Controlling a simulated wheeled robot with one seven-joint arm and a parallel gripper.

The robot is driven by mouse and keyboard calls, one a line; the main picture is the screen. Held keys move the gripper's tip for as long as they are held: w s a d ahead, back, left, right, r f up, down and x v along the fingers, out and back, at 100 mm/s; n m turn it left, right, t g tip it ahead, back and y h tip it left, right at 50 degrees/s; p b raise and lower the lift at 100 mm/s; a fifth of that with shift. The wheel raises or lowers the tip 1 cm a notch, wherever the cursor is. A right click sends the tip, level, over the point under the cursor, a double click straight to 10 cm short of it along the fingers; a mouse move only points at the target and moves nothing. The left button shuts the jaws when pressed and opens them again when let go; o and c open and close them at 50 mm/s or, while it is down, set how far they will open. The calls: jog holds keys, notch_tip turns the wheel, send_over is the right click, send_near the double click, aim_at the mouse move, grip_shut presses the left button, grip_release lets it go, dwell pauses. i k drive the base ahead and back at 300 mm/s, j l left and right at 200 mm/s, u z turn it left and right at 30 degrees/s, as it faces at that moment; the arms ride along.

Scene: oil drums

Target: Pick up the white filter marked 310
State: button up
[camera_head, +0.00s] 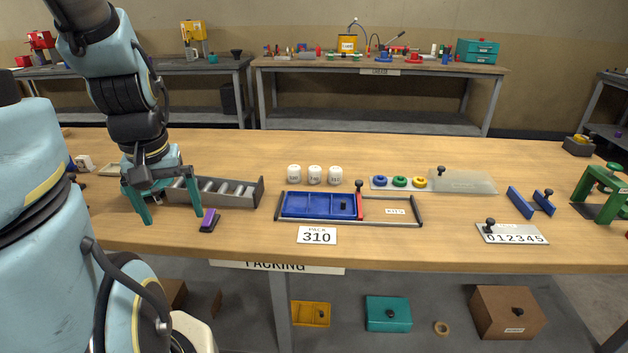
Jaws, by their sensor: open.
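Three white filters stand upright in a row on the wooden table, behind the blue tray: a left one (294,174), a middle one (315,175) and a right one (335,175). Each has small dark print that is too small to read, so I cannot tell which is marked 310. A white card reading 310 (317,235) lies at the table's front edge. My gripper (174,215) is open and empty, pointing down at the left of the table, well left of the filters and in front of part of a grey roller rack.
The grey roller rack (258,193) and a purple block (209,221) are near my gripper. A blue tray (295,205) with a red slider (360,205) lies before the filters. Colored rings (400,181), a number plate (512,234) and a green press (600,190) stand right. Table behind the filters is clear.

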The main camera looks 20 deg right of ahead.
aim_at(335, 175)
jog(key=u, duration=0.3)
jog(key=k+l+u, duration=0.1)
jog(key=u, duration=0.25)
jog(key=k+l+u, duration=0.15)
jog(key=u, duration=0.25)
jog(key=k+l+u, duration=0.15)
jog(key=u, duration=0.2)
jog(key=k+l+u, duration=0.15)
jog(key=k, duration=0.35)
jog(key=k+l+u, duration=0.15)
jog(key=k, duration=0.3)
jog(key=l, duration=0.85)
jog(key=k, duration=0.05)
